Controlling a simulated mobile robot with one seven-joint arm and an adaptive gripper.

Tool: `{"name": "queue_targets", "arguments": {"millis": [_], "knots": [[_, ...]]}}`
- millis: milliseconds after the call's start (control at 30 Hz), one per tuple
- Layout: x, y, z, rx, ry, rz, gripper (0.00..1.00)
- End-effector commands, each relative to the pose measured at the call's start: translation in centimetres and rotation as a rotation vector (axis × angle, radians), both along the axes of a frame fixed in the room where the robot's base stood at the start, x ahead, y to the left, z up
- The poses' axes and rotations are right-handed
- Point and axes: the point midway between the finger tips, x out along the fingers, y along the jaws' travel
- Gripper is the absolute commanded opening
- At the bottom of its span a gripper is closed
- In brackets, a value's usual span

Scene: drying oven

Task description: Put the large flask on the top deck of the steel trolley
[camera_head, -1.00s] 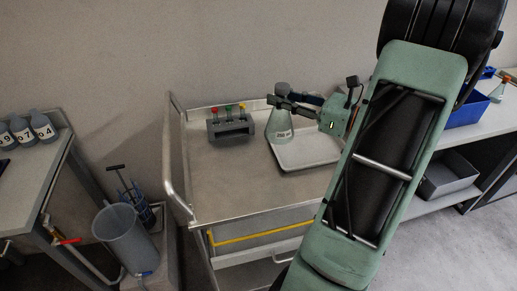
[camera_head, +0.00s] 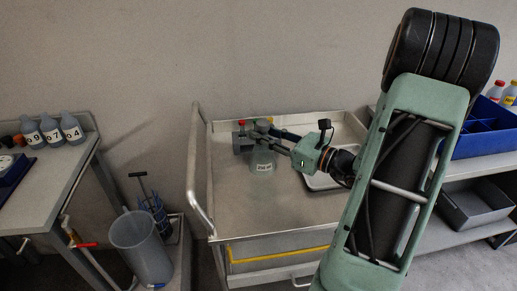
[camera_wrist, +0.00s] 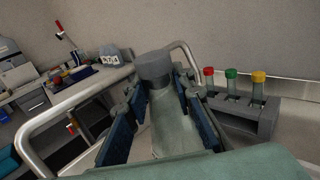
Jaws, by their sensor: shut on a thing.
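The large flask (camera_head: 262,163) is a clear conical flask with a grey stopper and a white label. It is upright over the top deck of the steel trolley (camera_head: 250,206); I cannot tell whether its base touches the deck. My gripper (camera_head: 268,139) reaches in from the right and is shut on the flask near its neck. In the wrist view the flask (camera_wrist: 172,125) stands between the two blue-padded fingers of my gripper (camera_wrist: 150,110), its grey stopper on top. Its base is hidden there by my gripper.
A grey rack (camera_wrist: 238,115) with red, green and yellow capped tubes stands on the deck behind the flask. A white tray (camera_head: 322,181) lies on the deck to the right, partly under my arm. The trolley's rail (camera_head: 193,170) rises at left. The deck's front left is clear.

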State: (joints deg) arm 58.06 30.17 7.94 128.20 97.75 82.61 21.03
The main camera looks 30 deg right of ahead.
Motion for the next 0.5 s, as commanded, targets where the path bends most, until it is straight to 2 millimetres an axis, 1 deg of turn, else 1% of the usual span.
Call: {"name": "queue_targets", "arguments": {"millis": [233, 267, 400, 500], "knots": [[0.7, 1.0, -1.4, 0.002, -0.001, 0.003, 0.00], [0.9, 1.2, -1.8, 0.004, 0.000, 0.003, 0.00], [0.9, 1.1, -4.0, 0.004, 0.000, 0.000, 0.00], [0.8, 1.1, -4.6, 0.002, -0.001, 0.000, 0.00]]}}
